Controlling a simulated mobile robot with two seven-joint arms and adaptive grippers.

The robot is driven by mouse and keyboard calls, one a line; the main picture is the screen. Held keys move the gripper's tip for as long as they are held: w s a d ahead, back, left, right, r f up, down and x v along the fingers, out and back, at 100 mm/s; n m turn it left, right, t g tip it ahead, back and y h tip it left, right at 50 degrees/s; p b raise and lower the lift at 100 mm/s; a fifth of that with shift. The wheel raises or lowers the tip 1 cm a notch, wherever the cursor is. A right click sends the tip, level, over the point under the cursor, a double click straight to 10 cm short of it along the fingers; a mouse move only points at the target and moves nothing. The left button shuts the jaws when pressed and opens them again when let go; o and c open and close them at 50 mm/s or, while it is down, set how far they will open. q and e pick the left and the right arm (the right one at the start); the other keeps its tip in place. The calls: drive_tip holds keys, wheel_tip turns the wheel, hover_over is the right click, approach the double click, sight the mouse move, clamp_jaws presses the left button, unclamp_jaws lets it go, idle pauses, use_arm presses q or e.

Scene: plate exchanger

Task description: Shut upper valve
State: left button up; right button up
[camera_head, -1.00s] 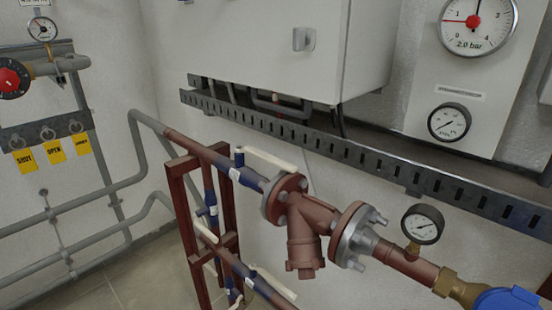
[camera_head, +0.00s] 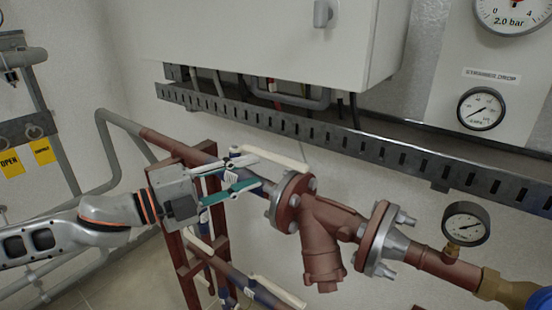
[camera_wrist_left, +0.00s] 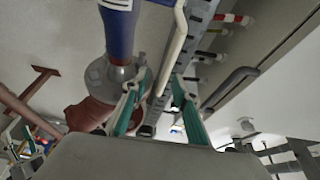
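The upper valve has a long cream lever (camera_head: 272,158), which points right along the upper pipe, level with it and slightly above. Its blue body is mostly hidden behind my left gripper in the head view. My left gripper (camera_head: 248,172) is at this valve, with its green-padded fingers spread apart. In the left wrist view the cream lever (camera_wrist_left: 174,45) runs down into the gap between the open fingers (camera_wrist_left: 155,105), and the blue valve section (camera_wrist_left: 118,32) is left of it. I cannot tell whether a finger touches the lever.
A flanged red-brown strainer (camera_head: 322,235) and a small gauge (camera_head: 466,224) follow on the pipe. A perforated cable tray (camera_head: 330,128) runs behind and above. A lower cream lever (camera_head: 277,291) and the red-brown stand (camera_head: 178,240) are below.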

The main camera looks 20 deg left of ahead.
sight(270, 159)
use_arm(q)
drive_tip(key=shift+w+d+r+m+p, duration=0.2)
drive_tip(key=shift+r+p, duration=0.05)
drive_tip(key=shift+r, duration=0.25)
drive_tip(key=shift+w+d+r+m+p, duration=0.15)
drive_tip(key=shift+w+r+m+p, duration=0.05)
drive_tip(key=shift+r, duration=0.25)
drive_tip(key=p+x, duration=0.1)
drive_tip(key=x, duration=0.3)
drive_tip(key=shift+w+d+f, duration=0.1)
drive_tip(key=shift+d+f, duration=0.05)
drive_tip(key=shift+d, duration=0.1)
drive_tip(key=shift+x, duration=0.85)
drive_tip(key=shift+f, duration=0.1)
clamp_jaws()
